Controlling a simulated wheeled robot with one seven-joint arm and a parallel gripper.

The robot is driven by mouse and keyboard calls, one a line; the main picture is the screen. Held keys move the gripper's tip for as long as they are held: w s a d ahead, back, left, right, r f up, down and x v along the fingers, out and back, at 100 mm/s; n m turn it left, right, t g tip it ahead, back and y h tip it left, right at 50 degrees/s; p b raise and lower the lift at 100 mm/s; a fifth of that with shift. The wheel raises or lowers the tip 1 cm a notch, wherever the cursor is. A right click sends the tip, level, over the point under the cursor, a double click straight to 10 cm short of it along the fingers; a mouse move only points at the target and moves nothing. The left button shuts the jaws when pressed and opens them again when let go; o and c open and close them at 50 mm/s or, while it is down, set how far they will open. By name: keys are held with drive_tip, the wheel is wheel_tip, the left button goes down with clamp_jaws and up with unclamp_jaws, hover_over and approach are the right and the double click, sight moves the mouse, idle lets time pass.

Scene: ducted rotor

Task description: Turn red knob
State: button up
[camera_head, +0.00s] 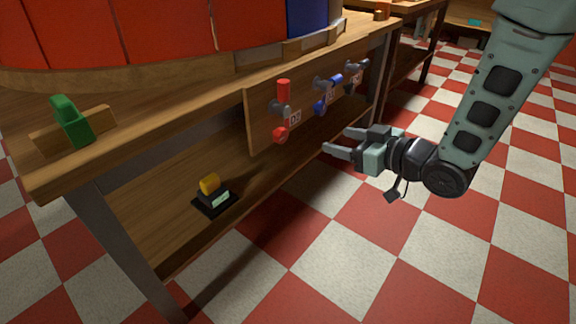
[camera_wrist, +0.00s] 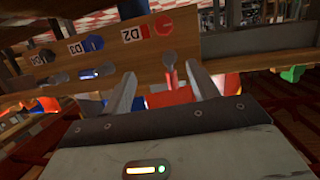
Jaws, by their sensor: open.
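The round red knob (camera_head: 280,134) sits low on a wooden panel under the table edge, beside a D2 label. It also shows near the top of the wrist view (camera_wrist: 164,23). Above it in the head view is a red handle (camera_head: 283,88) on a grey fitting (camera_head: 280,107). My gripper (camera_head: 338,142) is open and empty, to the right of the red parts, with fingers pointing toward the panel. In the wrist view its fingers (camera_wrist: 162,72) lie either side of a narrow reddish part near the grey fitting; the exact gap is unclear.
A blue handle and knob (camera_head: 320,107) and a dark set (camera_head: 350,88) are mounted farther along the panel (camera_head: 252,122). A green lever (camera_head: 71,120) is on the tabletop. A yellow switch on a black base (camera_head: 210,186) is on the lower shelf. The checkered floor in front is clear.

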wheel_tip(320, 180, down, 7)
drive_tip(key=d+y+b, duration=0.1)
drive_tip(key=y+b, duration=0.2)
drive_tip(key=b, duration=0.8)
approach(284, 137)
drive_tip(key=shift+n, duration=0.4)
drive_tip(key=x, duration=0.8)
drive_tip(key=shift+f, duration=0.2)
drive_tip(key=shift+w+a+r, duration=0.1)
drive_tip(key=shift+w+a, duration=0.15)
drive_tip(key=shift+a, duration=0.1)
drive_tip(key=c, duration=1)
